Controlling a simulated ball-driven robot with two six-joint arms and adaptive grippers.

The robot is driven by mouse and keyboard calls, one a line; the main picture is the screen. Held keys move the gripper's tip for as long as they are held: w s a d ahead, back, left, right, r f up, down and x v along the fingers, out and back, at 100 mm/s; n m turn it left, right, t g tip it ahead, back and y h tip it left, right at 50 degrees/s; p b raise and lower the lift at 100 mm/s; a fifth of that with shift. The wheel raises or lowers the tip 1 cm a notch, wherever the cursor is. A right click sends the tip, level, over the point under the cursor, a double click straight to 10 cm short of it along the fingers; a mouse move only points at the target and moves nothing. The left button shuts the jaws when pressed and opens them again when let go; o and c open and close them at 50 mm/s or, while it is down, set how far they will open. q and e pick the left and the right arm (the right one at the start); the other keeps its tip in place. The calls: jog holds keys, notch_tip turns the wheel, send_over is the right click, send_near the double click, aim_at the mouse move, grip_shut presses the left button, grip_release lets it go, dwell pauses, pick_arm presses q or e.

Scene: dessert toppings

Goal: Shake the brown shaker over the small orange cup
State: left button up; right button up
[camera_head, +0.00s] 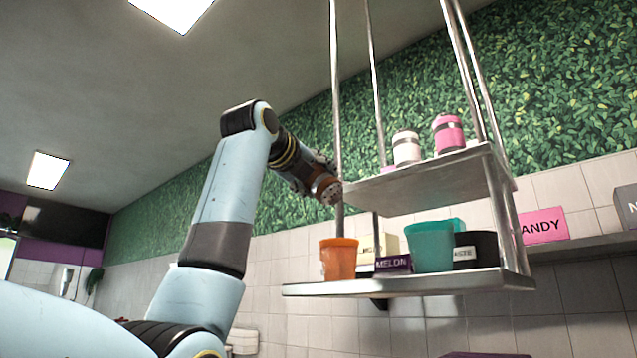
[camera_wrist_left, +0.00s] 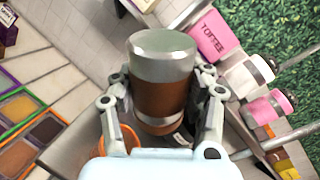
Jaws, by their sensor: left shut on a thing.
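The brown shaker (camera_head: 327,190) is in the air, tilted with its perforated silver end facing down and to the right. My left gripper (camera_head: 316,180) is shut on it. In the left wrist view the brown shaker (camera_wrist_left: 165,95) stands between both fingers (camera_wrist_left: 165,105), its plain silver end towards the camera. The small orange cup (camera_head: 339,260) stands upright on the lower shelf, below the shaker. In the left wrist view the orange cup (camera_wrist_left: 130,138) is partly hidden behind the left finger. My right gripper is not in view.
A white shaker (camera_head: 407,147) and a pink shaker (camera_head: 448,133) stand on the upper shelf (camera_head: 415,184), close to the gripper. A larger teal cup (camera_head: 432,247) stands right of the orange cup on the lower shelf (camera_head: 400,284). Metal rods (camera_head: 337,100) hold up the shelves.

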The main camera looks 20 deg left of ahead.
pick_arm(q)
jog(key=shift+s+r+p, duration=0.1)
jog(key=shift+r+p, duration=2.25)
jog(key=shift+r, duration=0.7)
notch_tip(320, 180, down, 9)
jog(key=b, duration=0.5)
jog(key=shift+r+b, duration=0.2)
jog(key=shift+b, duration=0.2)
jog(key=shift+r, duration=0.3)
jog(key=shift+r+p, duration=0.1)
jog(key=shift+p, duration=0.25)
